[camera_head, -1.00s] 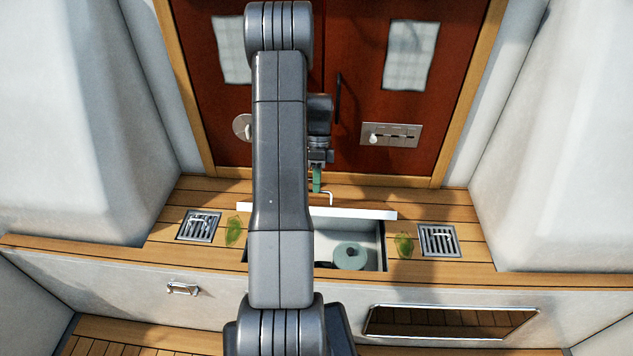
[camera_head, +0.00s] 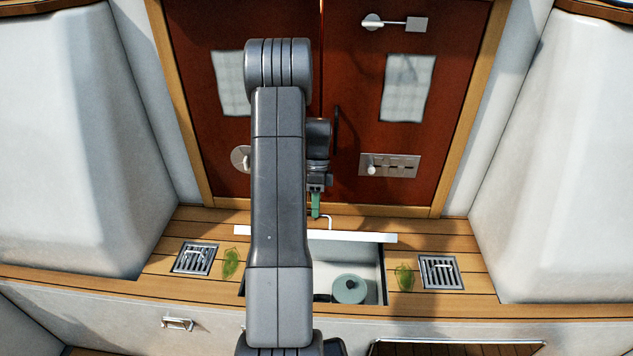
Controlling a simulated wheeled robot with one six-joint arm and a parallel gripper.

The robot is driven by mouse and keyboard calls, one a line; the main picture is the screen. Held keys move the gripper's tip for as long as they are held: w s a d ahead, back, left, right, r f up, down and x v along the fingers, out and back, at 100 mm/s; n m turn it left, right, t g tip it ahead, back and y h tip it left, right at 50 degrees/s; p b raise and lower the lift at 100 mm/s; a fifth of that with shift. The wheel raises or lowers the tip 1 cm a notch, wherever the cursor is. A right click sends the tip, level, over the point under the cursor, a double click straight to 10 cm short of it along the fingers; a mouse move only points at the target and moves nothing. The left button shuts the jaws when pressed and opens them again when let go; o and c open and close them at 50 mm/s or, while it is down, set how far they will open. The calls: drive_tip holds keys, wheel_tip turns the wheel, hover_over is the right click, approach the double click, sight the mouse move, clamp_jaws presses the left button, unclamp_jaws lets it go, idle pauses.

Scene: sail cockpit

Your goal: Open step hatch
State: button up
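The step hatch lid (camera_head: 365,237) shows as a thin white panel seen nearly edge-on, raised at the back of an open recess (camera_head: 362,266) in the wooden step. A metal bar handle (camera_head: 330,223) shows just above the lid's edge. My gripper (camera_head: 316,208), with green fingers, points down at this handle from behind my arm. I cannot tell whether its fingers are closed on the handle. My arm hides the left part of the lid and recess. Inside the recess stands a round teal pot (camera_head: 349,290).
Two metal drain grates (camera_head: 194,259) (camera_head: 441,272) and two green leaves (camera_head: 231,263) (camera_head: 404,276) lie on the step beside the recess. Red double doors (camera_head: 380,150) stand behind. White side walls (camera_head: 560,160) bound the space.

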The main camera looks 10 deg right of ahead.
drive_tip(key=v, duration=1.1)
drive_tip(key=shift+r, duration=0.35)
